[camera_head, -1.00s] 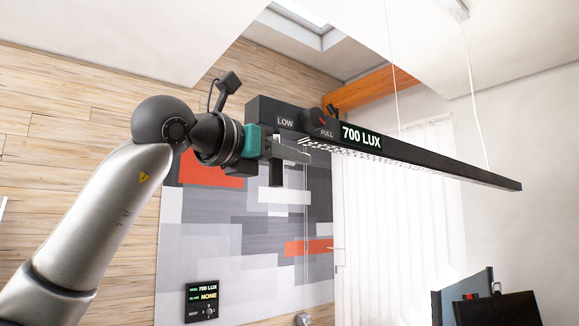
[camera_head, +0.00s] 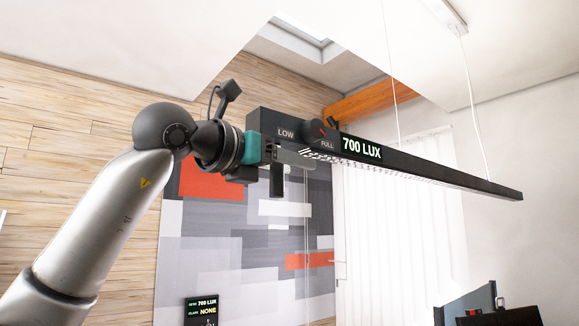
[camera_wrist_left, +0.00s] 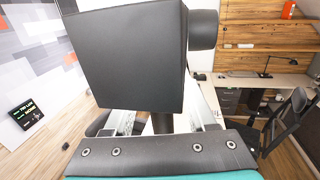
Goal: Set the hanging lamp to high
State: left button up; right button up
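The hanging lamp (camera_head: 440,176) is a long black bar on thin cables. Its left end has LOW and FULL labels around a dark knob (camera_head: 318,131) with a red mark. The lamp's display (camera_head: 361,148) reads 700 LUX. My left gripper (camera_head: 293,157) is just under and beside the lamp's left end, below the knob, and holds nothing that I can see. In the left wrist view the lamp's end box (camera_wrist_left: 130,55) fills the upper middle, with the knob (camera_wrist_left: 203,30) on its right. The gripper's fingers look spread there, but the box hides their tips. My right gripper is not in view.
A wall panel (camera_head: 201,309) at the bottom also reads 700 LUX and glare NONE. A patterned wall (camera_head: 250,240) and pale blinds (camera_head: 400,230) stand behind. The left wrist view shows a desk (camera_wrist_left: 260,80) and a dark chair (camera_wrist_left: 290,115). The air below the lamp is clear.

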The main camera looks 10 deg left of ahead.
pick_arm(q)
jog(key=shift+f, duration=0.1)
jog(key=b+v, duration=0.4)
jog(key=v, duration=1.1)
jog(key=shift+s, duration=0.1)
